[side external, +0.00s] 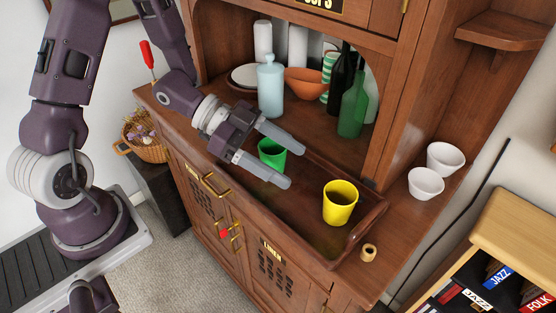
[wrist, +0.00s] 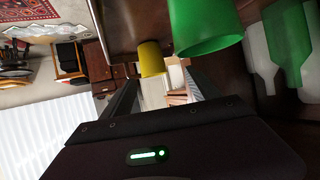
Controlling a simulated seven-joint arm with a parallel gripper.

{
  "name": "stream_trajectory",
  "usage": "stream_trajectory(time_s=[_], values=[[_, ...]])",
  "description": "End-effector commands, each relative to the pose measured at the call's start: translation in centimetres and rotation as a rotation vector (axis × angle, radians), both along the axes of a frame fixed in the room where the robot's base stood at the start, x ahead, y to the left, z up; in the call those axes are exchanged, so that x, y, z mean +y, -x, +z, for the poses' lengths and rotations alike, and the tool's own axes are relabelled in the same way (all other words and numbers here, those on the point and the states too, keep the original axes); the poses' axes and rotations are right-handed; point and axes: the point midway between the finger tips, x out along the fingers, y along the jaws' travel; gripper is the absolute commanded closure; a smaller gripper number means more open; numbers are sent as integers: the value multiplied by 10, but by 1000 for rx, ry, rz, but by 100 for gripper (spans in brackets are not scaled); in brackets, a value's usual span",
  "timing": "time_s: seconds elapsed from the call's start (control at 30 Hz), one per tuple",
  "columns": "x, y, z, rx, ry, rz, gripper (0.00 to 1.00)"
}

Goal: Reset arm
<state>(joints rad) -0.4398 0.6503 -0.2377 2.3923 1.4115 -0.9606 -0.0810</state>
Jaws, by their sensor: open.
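My gripper (side external: 288,163) is open and empty. In the side external view it is above the brown wooden tray (side external: 372,218) on the cabinet's counter, with its two fingers spread and pointing right. A green cup (side external: 271,153) stands behind the fingers and is partly hidden by them. A yellow cup (side external: 340,203) stands upright in the tray, to the right of the fingertips and apart from them. In the wrist view the green cup (wrist: 203,25) is near and large at the top, and the yellow cup (wrist: 151,58) is farther off, beyond the fingers.
Bottles, including a pale blue one (side external: 270,88) and a green one (side external: 353,106), stand in the alcove with an orange bowl (side external: 305,83). Two white cups (side external: 426,184) stand on the counter at right. A small tan ring (side external: 368,252) lies near the front edge. A red-handled screwdriver (side external: 147,56) is at left.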

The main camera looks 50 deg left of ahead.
Motion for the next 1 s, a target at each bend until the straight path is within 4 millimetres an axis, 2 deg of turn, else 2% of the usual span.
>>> stream_trajectory(time_s=[0.07,0.13,0.2,0.27,0.3,0.37,0.4,0.5,0.6,0.63,0.7,0.77,1.0], values=[[13,-23,1,6,-134,141,30],[39,-44,10,39,-276,368,30],[71,-47,33,96,-375,624,30],[94,-31,57,155,-417,810,30],[106,-14,74,194,-432,909,30],[117,19,96,255,-441,1015,30],[121,44,107,299,-440,1062,30],[115,103,124,416,-401,1112,30],[103,147,129,509,-359,1101,30],[100,156,130,529,-350,1095,30],[95,169,130,559,-338,1081,30],[93,174,130,571,-334,1076,30],[93,174,130,571,-334,1076,30]])
